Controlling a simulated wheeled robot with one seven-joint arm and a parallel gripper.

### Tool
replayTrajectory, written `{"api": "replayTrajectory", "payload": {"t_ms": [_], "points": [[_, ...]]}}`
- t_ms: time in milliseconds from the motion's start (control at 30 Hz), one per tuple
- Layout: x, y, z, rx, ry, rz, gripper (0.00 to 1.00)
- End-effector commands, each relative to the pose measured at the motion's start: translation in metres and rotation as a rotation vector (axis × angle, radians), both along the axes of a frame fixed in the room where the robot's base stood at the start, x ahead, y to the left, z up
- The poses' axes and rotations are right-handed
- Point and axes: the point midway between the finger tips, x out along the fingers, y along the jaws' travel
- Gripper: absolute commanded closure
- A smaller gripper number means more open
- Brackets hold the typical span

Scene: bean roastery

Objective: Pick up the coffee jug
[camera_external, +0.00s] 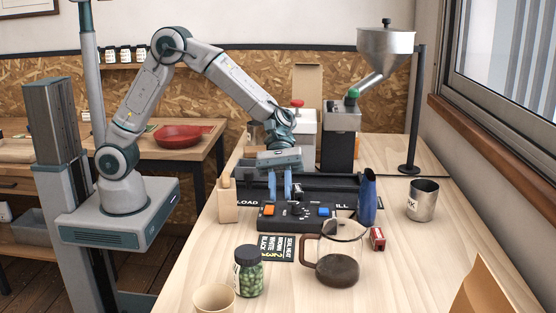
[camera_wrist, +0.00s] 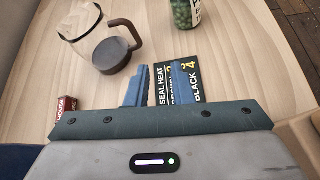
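The coffee jug (camera_external: 338,268) is clear glass with a brown handle and dark brown contents or base at the bottom. It stands upright on the wooden bench, right of centre in the external view, its handle on the left. It also shows at the upper left of the wrist view (camera_wrist: 110,55), handle to the right. My gripper (camera_external: 280,186) points down above the black sealer, behind and left of the jug. Its two blue fingers are apart with nothing held between them; they also show in the wrist view (camera_wrist: 160,88). The gripper is not touching the jug.
A small red box (camera_external: 377,239) stands close right of the jug. A green-filled jar (camera_external: 248,272) and a tan cup (camera_external: 213,299) stand left. Bare bench is in front.

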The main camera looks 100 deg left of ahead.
Motion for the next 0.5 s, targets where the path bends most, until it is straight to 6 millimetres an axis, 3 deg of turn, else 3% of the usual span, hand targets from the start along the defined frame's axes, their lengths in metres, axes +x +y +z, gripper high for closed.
{"api": "replayTrajectory", "payload": {"t_ms": [100, 200, 367, 500], "points": [[0.025, -0.008, -0.013, -0.093, 0.089, 0.078, 0.79], [0.038, -0.011, -0.016, -0.141, 0.132, 0.119, 0.79], [0.044, -0.021, -0.021, -0.166, 0.155, 0.137, 0.79], [0.047, -0.046, -0.031, -0.165, 0.156, 0.134, 0.79]]}}
